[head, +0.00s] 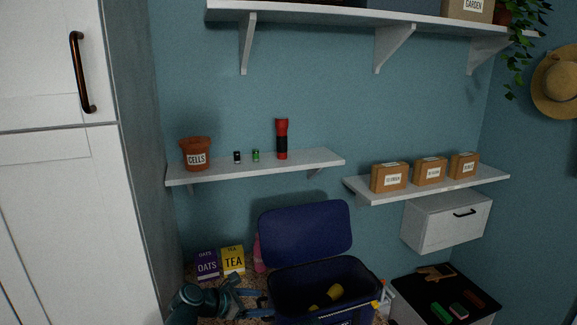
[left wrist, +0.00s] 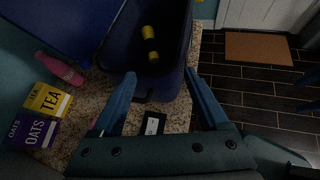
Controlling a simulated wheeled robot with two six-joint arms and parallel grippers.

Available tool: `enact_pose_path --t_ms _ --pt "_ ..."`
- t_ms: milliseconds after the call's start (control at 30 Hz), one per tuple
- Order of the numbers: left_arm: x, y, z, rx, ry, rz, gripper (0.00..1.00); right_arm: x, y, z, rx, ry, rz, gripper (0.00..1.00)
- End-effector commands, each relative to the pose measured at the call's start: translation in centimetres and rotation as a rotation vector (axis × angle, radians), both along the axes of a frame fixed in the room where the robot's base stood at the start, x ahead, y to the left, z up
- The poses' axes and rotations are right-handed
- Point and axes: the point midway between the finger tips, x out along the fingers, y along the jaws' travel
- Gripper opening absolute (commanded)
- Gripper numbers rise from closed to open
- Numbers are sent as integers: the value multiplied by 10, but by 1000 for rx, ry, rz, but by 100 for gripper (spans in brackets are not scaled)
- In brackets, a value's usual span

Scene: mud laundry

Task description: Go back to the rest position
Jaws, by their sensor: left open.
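My left gripper (head: 262,303) is low in the head view, just left of an open dark blue bin (head: 345,268). In the left wrist view its two blue fingers stand wide apart with nothing between them (left wrist: 160,76). The bin also shows in the left wrist view (left wrist: 176,92), beyond the fingertips, with a yellow object (left wrist: 150,44) inside it. A small black item (left wrist: 153,124) lies on the speckled counter under the fingers.
A purple oats box (head: 206,264), a yellow tea box (head: 233,259) and a pink bottle (head: 259,254) stand behind my left gripper. The bin's raised lid (head: 305,233) rises behind it. A shelf (head: 255,166) is above, and a tall white cabinet (head: 60,190) stands at left.

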Motion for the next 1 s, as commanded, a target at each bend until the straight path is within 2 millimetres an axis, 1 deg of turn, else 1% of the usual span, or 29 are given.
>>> enact_pose_path --t_ms 267,467,567,667,700,767,800,900,1000 --pt "-27 -23 -36 208 -83 -215 77 0 0 -14 0 0 1 50" --pt "-60 -41 -75 442 -184 -496 77 0 0 -29 -1 0 3 50" --pt "-83 -49 -101 589 -250 -707 77 0 0 -40 -1 0 4 50" --pt "-114 -53 -133 762 -335 -1001 77 0 0 -54 -1 0 5 50" --pt "-127 -53 -146 831 -371 -1136 77 0 0 -60 -1 0 6 50" --pt "-145 -51 -161 919 -418 -1336 77 0 0 -68 -2 0 7 50" --pt "-155 -48 -170 967 -447 -1464 77 0 0 -73 -2 0 7 50" --pt "-176 -40 -185 1054 -499 -1756 77 0 0 -83 -2 0 8 50" --pt "-191 -32 -193 1097 -531 -1988 77 0 0 -90 -2 0 9 50"
